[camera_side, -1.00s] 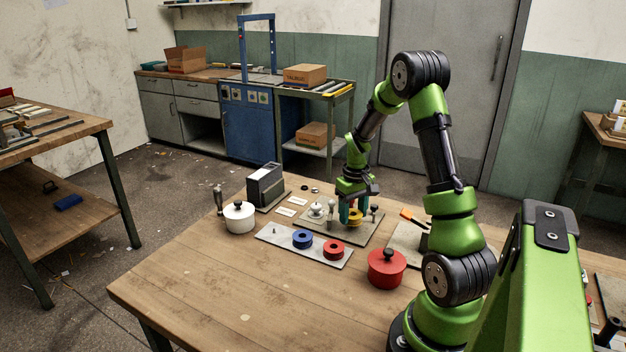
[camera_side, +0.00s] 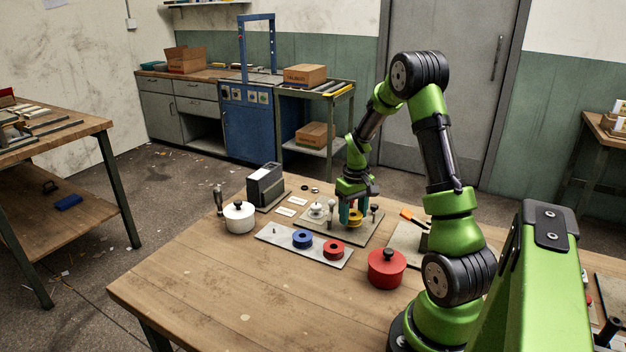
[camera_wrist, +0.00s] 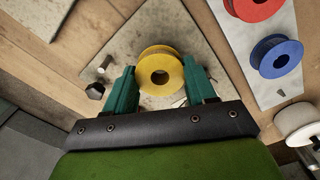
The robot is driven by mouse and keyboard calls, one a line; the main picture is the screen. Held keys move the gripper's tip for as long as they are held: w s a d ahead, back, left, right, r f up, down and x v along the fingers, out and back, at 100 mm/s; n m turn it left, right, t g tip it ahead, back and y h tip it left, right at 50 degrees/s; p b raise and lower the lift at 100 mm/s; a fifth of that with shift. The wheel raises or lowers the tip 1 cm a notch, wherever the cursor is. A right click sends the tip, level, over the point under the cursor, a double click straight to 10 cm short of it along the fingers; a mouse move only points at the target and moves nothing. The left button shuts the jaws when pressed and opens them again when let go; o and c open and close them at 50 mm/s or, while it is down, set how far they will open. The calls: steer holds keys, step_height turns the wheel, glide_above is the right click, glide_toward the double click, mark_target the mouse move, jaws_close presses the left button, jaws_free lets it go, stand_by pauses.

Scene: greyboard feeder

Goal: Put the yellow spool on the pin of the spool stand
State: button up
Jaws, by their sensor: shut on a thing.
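My gripper (camera_side: 354,213) is shut on the yellow spool (camera_side: 355,217), low over a grey board (camera_side: 340,238). In the wrist view the yellow spool (camera_wrist: 160,58) sits between the teal fingers, its hole facing the camera. I cannot tell whether it touches the board. The spool stand (camera_side: 318,252) is a pale plate in front and to the left. It carries a blue spool (camera_side: 302,239) and a red spool (camera_side: 334,250). Its bare pin (camera_side: 275,231) stands at the left end and also shows in the wrist view (camera_wrist: 281,93).
A white lidded pot (camera_side: 239,218) stands left of the stand, and a red lidded pot (camera_side: 387,270) to its right. A black box (camera_side: 265,186) stands behind. Small knobbed metal parts stand on the grey board near my gripper. The front of the table is clear.

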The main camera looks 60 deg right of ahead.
steer(key=shift+f, duration=1)
stand_by(0.7)
steer(key=o, duration=1.1)
steer(key=shift+r, duration=0.1)
step_height(320, 180, up, 17)
